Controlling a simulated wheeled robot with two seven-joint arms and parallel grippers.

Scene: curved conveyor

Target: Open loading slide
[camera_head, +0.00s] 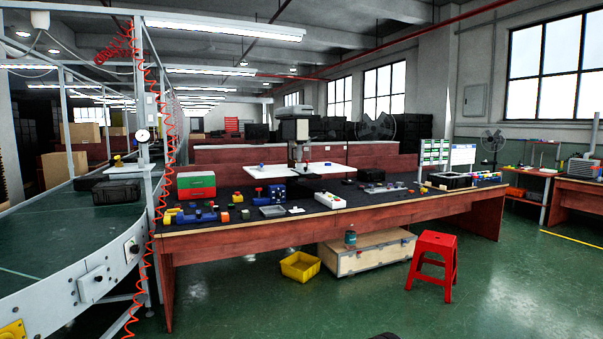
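I cannot make out for certain which thing is the loading slide. A curved conveyor (62,250) with a green belt and pale metal side runs along the left. A black case (117,192) lies on its belt. A grey and black machine (295,130) stands behind the long workbench (300,221), with white flat panels (265,171) at its sides. Neither of my grippers is in view. A small dark shape at the bottom edge is too cut off to identify.
Coloured parts and a red and green box (196,185) crowd the bench's left end. A yellow bin (300,267) and a wooden crate (366,254) sit beneath it. A red stool (433,262) stands in front. The green floor at right front is clear.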

